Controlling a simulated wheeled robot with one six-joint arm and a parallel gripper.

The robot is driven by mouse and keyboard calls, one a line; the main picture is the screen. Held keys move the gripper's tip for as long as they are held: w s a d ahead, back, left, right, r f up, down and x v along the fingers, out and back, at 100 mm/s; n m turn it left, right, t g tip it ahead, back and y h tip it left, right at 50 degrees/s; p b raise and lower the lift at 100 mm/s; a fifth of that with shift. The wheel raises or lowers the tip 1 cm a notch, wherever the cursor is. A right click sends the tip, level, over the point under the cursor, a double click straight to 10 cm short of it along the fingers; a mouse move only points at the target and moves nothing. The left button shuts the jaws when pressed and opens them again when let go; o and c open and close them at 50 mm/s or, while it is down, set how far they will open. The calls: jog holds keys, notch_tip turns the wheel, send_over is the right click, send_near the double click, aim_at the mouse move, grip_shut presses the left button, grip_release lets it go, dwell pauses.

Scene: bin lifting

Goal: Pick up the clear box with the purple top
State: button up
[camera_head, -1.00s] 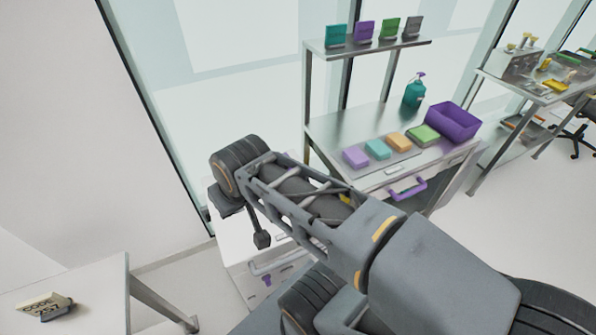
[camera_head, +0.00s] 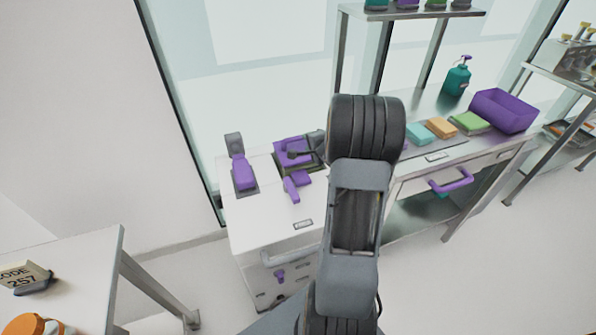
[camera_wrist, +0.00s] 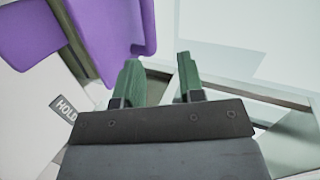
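The purple-topped box is almost wholly hidden behind my arm in the head view; only a small purple sliver (camera_head: 405,145) shows beside the teal-topped box (camera_head: 420,133). Orange-topped (camera_head: 442,128) and green-topped (camera_head: 470,122) boxes continue the row on the metal table. My gripper (camera_wrist: 160,78) shows in the wrist view with its two green fingers apart and nothing between them. No box shows in the wrist view. In the head view my arm hides most of the gripper, which is near the white cabinet's devices.
A white cabinet (camera_head: 262,228) bears purple devices (camera_head: 243,173) left of my arm. A large purple part (camera_wrist: 105,35) and a HOLD label (camera_wrist: 65,108) fill the wrist view's left. A purple bin (camera_head: 503,112) and teal pump bottle (camera_head: 457,77) stand on the metal table.

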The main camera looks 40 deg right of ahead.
aim_at(298, 138)
jog(key=shift+m+t+y, duration=0.3)
jog(key=shift+m+y, duration=0.2)
jog(key=w+f, duration=0.1)
jog(key=w, duration=0.1)
jog(key=w+d+f, duration=0.1)
jog(key=w+f, duration=0.1)
jog(key=w+f+b, duration=0.1)
jog(key=w+f, duration=0.1)
jog(key=shift+w+d, duration=0.25)
jog(key=shift+w, duration=0.05)
jog(key=shift+d+x, duration=0.15)
jog(key=shift+x, duration=1.45)
jog(key=shift+d+x, duration=0.15)
jog(key=shift+x, duration=1.5)
grip_shut()
jog(key=shift+r, duration=0.25)
